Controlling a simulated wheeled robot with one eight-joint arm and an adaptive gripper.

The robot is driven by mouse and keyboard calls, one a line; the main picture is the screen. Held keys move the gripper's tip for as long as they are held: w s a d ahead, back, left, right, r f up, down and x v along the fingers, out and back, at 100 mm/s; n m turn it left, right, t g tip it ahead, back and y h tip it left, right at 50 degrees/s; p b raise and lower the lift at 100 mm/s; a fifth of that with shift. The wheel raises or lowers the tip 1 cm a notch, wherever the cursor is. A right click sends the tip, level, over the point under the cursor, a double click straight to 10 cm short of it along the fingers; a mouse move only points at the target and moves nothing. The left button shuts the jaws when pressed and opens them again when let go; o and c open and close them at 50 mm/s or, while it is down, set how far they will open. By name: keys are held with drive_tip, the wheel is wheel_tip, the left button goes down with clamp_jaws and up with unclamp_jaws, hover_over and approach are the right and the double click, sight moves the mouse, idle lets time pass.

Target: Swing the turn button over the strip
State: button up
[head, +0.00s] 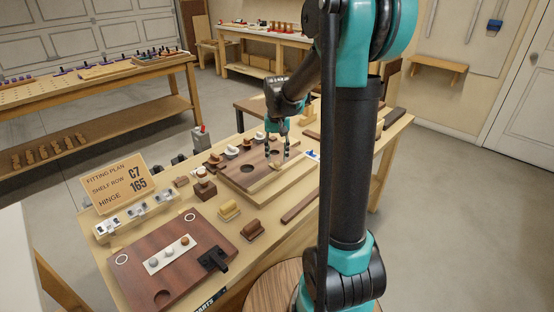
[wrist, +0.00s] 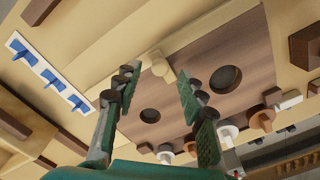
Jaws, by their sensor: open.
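A brown panel (head: 238,173) with round holes lies on the bench, with a pale wooden strip (head: 284,182) along its near edge. The strip also shows in the wrist view (wrist: 215,30). A small tan wooden piece, which looks like the turn button (wrist: 158,64), sits where panel and strip meet; in the head view it is small, below the fingers. My gripper (head: 278,156) is open over the panel. In the wrist view its fingers (wrist: 157,78) stand apart on either side of the tan piece. Whether either finger touches it cannot be told.
A white plate with blue pieces (head: 312,155) lies to the panel's right. Several knobs (head: 232,151) stand along its far edge. A second brown board (head: 205,249), small blocks (head: 229,210) and a sign (head: 116,185) occupy the near bench. A dark bar (head: 300,207) lies near the front edge.

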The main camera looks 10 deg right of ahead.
sight(277, 162)
wheel_tip(277, 162, up, 10)
drive_tip(key=shift+f, duration=0.15)
idle(0.4)
